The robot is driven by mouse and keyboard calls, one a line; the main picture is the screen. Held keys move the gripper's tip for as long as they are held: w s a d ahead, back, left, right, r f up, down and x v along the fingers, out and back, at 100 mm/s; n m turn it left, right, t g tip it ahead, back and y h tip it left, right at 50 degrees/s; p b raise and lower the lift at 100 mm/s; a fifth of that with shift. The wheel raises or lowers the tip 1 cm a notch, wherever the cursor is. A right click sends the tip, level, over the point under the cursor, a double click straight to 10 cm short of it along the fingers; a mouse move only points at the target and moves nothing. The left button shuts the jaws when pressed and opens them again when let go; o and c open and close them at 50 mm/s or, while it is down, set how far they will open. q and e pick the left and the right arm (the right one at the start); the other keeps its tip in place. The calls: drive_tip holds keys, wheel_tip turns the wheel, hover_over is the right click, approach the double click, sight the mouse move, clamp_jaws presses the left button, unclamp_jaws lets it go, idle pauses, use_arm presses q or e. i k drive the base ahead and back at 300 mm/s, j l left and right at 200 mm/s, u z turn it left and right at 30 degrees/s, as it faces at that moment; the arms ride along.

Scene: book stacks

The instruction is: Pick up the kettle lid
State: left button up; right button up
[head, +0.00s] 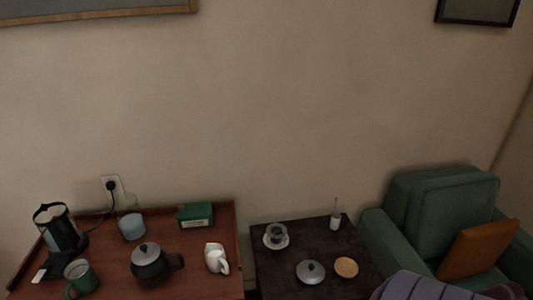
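A round grey metal lid (311,272) with a small knob lies on the dark side table (296,236), near its front. A black and steel kettle (58,230) stands at the left end of the wooden tray-like table (205,283), and its top looks open. A dark teapot (151,265) with a light grey lid on it stands near the middle of that table. Neither of my grippers is in view.
A green mug (81,278), white jug (216,258), bluish cup (131,226) and green box (195,215) share the wooden table. Near the lid are a cup on a saucer (276,237), a tan disc (346,267) and a small white bottle (335,221). A green armchair (430,225) stands right.

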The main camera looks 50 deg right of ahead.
sight(311, 271)
drive_tip(key=z, duration=1.9)
